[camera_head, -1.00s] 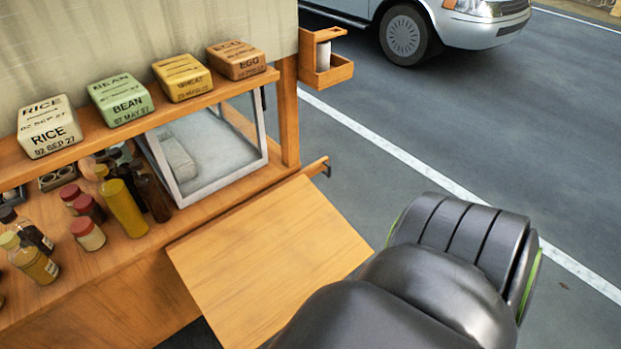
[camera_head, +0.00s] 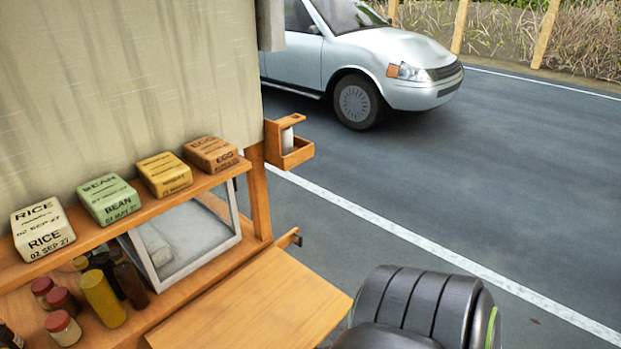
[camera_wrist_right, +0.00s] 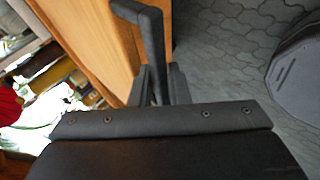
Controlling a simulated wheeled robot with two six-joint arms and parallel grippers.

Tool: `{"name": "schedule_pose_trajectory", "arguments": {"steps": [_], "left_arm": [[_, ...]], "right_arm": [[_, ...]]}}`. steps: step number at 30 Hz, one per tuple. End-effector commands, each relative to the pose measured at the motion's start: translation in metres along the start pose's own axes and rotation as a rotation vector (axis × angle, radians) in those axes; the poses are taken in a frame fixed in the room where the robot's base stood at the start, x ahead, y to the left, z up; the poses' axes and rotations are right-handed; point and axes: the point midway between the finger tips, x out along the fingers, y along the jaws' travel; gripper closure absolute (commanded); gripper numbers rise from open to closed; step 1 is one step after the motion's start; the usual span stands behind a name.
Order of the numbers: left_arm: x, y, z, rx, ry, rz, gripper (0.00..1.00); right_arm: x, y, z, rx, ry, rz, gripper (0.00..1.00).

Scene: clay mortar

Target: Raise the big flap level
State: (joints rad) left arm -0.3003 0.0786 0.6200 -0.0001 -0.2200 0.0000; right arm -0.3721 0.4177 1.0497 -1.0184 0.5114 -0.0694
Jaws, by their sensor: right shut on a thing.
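The big flap (camera_head: 255,302) is a plain wooden board on the counter's road side. It stands out from the counter edge; whether it is exactly level I cannot tell. Its near part is cut off by the frame. In the right wrist view my right gripper (camera_wrist_right: 158,88) is shut on a black bent handle (camera_wrist_right: 150,28) beside an orange wooden panel (camera_wrist_right: 105,35). In the head view my right arm covers the area right of the flap, and the gripper itself is hidden. My left gripper is not in view.
A shelf holds rice (camera_head: 42,228), bean (camera_head: 108,199), wheat (camera_head: 164,174) and egg (camera_head: 211,154) boxes. Bottles (camera_head: 103,297) and a glass-fronted case (camera_head: 185,243) stand on the counter. A small wooden holder (camera_head: 288,145) juts from the post. A car (camera_head: 365,60) is on the road beyond.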

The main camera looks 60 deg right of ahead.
Motion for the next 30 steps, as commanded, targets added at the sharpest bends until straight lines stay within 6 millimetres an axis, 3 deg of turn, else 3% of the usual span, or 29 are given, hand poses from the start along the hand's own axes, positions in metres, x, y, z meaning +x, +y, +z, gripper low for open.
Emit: {"name": "schedule_pose_trajectory", "arguments": {"steps": [1,4,5,8,20,26,30], "left_arm": [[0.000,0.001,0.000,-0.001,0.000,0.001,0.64],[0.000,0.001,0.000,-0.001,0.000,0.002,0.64],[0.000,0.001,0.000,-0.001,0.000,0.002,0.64],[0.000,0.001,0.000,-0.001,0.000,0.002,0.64],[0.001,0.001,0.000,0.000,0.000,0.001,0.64],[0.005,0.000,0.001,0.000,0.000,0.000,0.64],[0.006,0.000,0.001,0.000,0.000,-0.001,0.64]], "right_arm": [[0.002,0.009,0.001,-0.006,0.002,0.013,1.00],[0.002,0.009,0.001,-0.007,0.002,0.013,1.00],[0.002,0.009,0.001,-0.007,0.002,0.013,0.80],[0.003,0.009,0.001,-0.006,0.001,0.013,0.68],[-0.004,0.007,0.002,-0.005,-0.001,0.012,0.68],[-0.029,0.004,0.001,-0.007,0.000,0.007,0.68],[-0.059,0.002,0.001,-0.006,0.001,0.004,0.68]]}}
